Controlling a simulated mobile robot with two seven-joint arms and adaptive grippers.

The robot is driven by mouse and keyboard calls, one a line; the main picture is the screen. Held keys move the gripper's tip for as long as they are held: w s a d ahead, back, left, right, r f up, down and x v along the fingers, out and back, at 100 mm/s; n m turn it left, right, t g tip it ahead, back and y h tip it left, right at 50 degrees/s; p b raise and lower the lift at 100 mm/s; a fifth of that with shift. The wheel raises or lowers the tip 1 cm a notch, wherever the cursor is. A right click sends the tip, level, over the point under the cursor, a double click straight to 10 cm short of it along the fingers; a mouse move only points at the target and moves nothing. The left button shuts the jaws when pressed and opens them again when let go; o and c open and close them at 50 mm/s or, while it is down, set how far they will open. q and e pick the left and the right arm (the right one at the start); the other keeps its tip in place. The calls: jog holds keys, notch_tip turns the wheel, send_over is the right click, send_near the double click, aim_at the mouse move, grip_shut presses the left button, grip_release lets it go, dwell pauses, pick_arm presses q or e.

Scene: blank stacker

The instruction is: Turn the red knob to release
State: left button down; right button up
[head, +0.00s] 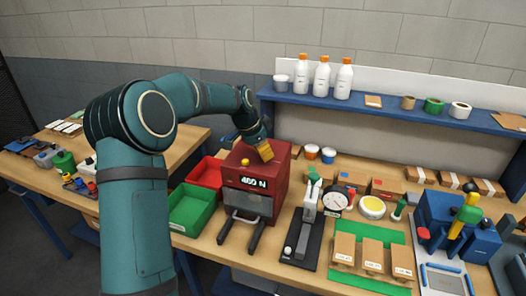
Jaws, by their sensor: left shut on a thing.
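A dark red machine (236,199) with a "460 N" display stands on the bench at the picture's middle. It has a small yellow knob on top and a black forked front. My left gripper (262,148) reaches over its top right from behind and is shut. A yellow-gold block-like piece shows at its fingertips, and what lies between the fingers is hidden. I cannot make out a red knob on the machine; the gripper covers part of the top. My right gripper is out of view.
Green (191,210) and red (206,173) bins stand left of the machine. A black-based press (303,243), a round dial (334,200) and a green mat (346,280) with boxes stand right. A blue device (437,215) is further right. A blue shelf (390,108) with bottles runs behind.

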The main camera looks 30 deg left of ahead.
pick_arm(q)
jog(key=shift+d+f, duration=0.1)
jog(key=shift+f, duration=0.2)
jog(key=c, duration=0.6)
grip_release()
jog(key=shift+w, duration=0.1)
jog(key=shift+r, duration=0.1)
jog(key=shift+r, duration=0.15)
jog(key=v, duration=1.2)
